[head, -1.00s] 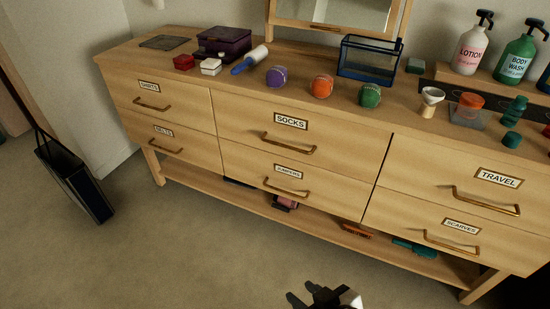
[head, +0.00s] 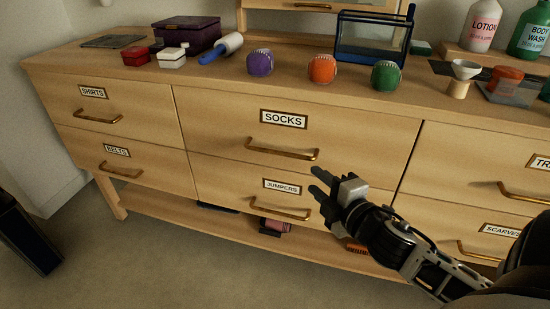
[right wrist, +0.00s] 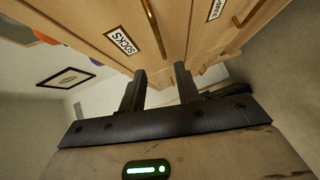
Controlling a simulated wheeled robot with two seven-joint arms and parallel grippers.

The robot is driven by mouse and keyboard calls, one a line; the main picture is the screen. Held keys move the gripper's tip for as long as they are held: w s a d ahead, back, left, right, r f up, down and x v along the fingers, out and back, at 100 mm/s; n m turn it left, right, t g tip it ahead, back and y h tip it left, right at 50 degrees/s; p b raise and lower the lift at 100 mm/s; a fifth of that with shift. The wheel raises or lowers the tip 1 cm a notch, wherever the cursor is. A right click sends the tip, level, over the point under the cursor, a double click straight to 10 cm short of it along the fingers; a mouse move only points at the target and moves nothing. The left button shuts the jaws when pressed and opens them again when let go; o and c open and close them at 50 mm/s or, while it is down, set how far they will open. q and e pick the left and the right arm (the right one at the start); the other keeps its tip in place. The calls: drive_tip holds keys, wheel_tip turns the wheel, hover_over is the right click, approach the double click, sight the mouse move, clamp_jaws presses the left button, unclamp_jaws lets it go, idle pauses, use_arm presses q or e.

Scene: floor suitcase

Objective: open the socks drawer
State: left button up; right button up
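The socks drawer (head: 230,128) is shut, in the top middle of the wooden dresser. Its label (head: 284,119) reads SOCKS, and its brass bar handle (head: 283,150) is below the label. In the right wrist view the socks label (right wrist: 122,40) and the handle (right wrist: 154,28) show beyond the fingers. My right gripper (head: 318,182) is open and empty, in front of the dresser, below and right of the socks handle and near the jumpers label. Its two fingers (right wrist: 159,82) stand apart in the wrist view. My left gripper is not in view.
The jumpers drawer handle (head: 280,208) lies just below. Balls, boxes, a lint roller and a blue-framed glass case (head: 372,42) stand on the dresser top. A dark bag (head: 25,240) stands on the floor at left. Carpet in front is clear.

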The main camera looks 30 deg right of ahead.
sight(285, 155)
drive_tip(key=w, duration=0.4)
drive_tip(key=w+f+b, duration=0.1)
drive_tip(key=w, duration=0.4)
drive_tip(key=w+d+f+b, duration=0.1)
drive_tip(key=w, duration=0.4)
drive_tip(key=shift+w, duration=0.6)
clamp_jaws()
